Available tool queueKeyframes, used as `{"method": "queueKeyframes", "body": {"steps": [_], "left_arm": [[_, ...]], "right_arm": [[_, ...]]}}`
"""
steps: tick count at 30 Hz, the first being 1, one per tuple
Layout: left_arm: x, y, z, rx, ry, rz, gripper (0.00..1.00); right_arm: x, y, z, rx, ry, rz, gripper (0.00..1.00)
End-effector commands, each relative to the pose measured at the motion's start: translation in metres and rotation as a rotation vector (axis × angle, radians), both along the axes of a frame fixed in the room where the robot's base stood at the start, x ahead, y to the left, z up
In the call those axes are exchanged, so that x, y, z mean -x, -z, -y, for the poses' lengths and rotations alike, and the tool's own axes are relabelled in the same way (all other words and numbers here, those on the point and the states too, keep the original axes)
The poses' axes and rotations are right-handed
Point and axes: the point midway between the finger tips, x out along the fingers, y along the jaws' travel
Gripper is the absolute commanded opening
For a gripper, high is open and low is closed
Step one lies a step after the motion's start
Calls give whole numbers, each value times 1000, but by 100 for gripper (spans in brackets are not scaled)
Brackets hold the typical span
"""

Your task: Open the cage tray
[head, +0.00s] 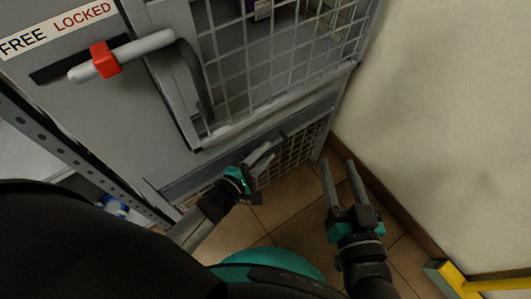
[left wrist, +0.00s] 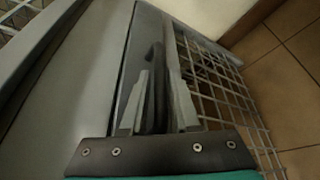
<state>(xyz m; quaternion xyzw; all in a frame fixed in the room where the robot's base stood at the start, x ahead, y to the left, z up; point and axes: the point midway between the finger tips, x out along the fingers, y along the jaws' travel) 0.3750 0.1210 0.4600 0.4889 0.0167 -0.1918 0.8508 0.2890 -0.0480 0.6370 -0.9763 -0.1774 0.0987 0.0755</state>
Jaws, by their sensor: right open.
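The cage tray (head: 301,151) is the low grey unit with a mesh front, under the upper cage door. Its mesh also shows at the right of the left wrist view (left wrist: 222,98). A dark handle (left wrist: 156,62) runs along its top edge. My left gripper (head: 262,156) is at this edge. In the left wrist view its two fingers (left wrist: 159,105) stand on either side of the handle; whether they press on it is unclear. My right gripper (head: 341,168) is open and empty, over the floor right of the tray.
Above is a grey cabinet with a mesh door (head: 270,70) and a lever with a red catch (head: 104,60) under a FREE/LOCKED label. A cream wall (head: 440,120) stands close on the right. A yellow bar (head: 452,276) is at lower right. Tiled floor (head: 285,208) is clear before the tray.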

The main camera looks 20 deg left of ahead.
Motion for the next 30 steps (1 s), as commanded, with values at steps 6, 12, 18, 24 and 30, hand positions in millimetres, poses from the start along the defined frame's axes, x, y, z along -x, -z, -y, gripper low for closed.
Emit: {"method": "queueKeyframes", "body": {"steps": [6, 12, 18, 24, 30], "left_arm": [[-5, 1, 2, 0, -1, 1, 30], [-6, 1, 2, 0, 0, 0, 30], [-5, 1, 2, 0, 0, 0, 18], [-5, 1, 2, 0, 0, 0, 0], [-5, 1, 2, 0, 0, 0, 0]], "right_arm": [[3, -3, -2, -27, 1, 39, 50], [3, -4, -3, -30, 3, 44, 50], [3, -4, -3, -30, 2, 43, 50], [3, -4, -3, -30, 2, 43, 50], [3, -4, -3, -30, 2, 43, 50]]}}
